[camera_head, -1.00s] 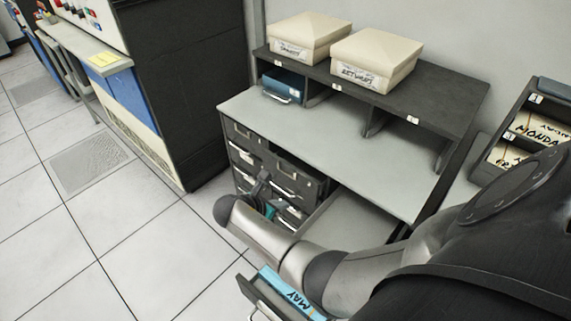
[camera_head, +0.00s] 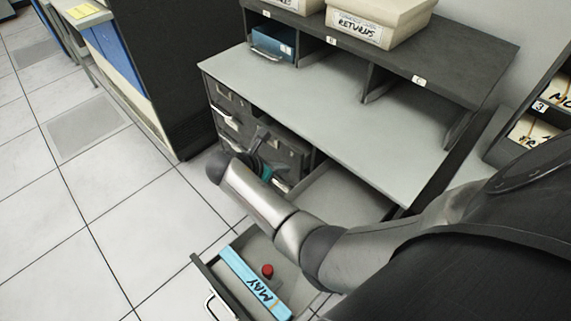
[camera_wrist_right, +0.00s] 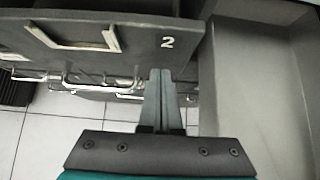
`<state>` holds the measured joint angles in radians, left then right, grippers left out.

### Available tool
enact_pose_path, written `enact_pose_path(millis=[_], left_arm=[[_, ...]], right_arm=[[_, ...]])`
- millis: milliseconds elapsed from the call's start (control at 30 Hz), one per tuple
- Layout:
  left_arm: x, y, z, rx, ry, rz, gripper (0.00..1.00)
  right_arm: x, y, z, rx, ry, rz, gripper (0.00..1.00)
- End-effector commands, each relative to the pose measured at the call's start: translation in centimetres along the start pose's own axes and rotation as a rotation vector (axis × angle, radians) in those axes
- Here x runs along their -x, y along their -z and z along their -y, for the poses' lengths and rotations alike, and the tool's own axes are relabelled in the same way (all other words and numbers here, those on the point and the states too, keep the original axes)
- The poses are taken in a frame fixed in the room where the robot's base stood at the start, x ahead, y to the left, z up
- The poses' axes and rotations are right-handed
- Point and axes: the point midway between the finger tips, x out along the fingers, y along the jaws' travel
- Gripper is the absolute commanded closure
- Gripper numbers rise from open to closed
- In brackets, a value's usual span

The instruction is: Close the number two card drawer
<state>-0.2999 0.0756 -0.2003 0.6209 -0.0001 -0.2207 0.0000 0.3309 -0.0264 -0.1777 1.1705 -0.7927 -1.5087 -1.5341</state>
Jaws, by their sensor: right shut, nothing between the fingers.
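The number two card drawer (camera_wrist_right: 150,35) shows its dark front with a white "2" and a metal handle in the right wrist view. In the head view a dark drawer front (camera_head: 288,152) juts from the left pedestal under the desk; its number is not readable there. My right gripper (camera_head: 262,133) is beside that front. In the wrist view its fingers (camera_wrist_right: 160,75) are shut and empty, with the tips over the lower edge of the front near the "2"; I cannot tell whether they touch. My left gripper is not in view.
The grey desk (camera_head: 330,110) has a shelf holding a blue drawer (camera_head: 273,45) and a "RETURNS" box (camera_head: 365,30). An open drawer with a blue "MAY" divider (camera_head: 250,285) and a red knob (camera_head: 267,270) lies below my forearm. Clear floor tiles (camera_head: 120,220) lie left.

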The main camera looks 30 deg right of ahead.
Motion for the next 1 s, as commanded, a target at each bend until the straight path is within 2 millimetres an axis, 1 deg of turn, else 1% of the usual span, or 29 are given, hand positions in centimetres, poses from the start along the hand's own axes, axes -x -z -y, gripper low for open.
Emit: enact_pose_path(millis=[33, 133, 533, 633, 700, 800, 1000], left_arm=[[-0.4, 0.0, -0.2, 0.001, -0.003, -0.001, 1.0], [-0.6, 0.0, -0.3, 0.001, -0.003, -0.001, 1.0], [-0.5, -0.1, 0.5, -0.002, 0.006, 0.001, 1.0], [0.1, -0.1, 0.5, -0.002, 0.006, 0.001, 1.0], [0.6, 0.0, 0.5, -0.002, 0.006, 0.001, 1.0], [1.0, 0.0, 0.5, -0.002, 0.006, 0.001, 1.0], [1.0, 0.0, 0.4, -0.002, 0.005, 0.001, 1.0]], right_arm=[[0.1, 0.2, -0.2, -0.001, -0.002, -0.002, 1.0], [0.2, 0.2, -0.3, 0.0, -0.003, -0.002, 1.0], [0.2, 0.1, -0.3, 0.001, -0.002, -0.001, 1.0], [-0.6, -0.9, -0.3, 0.002, 0.0, 0.004, 1.0], [-1.6, -2.0, -0.3, 0.002, 0.001, 0.005, 1.0], [-2.7, -3.0, -0.3, 0.0, 0.001, 0.004, 1.0], [-3.4, -3.5, -0.3, -0.002, 0.0, 0.005, 1.0]])
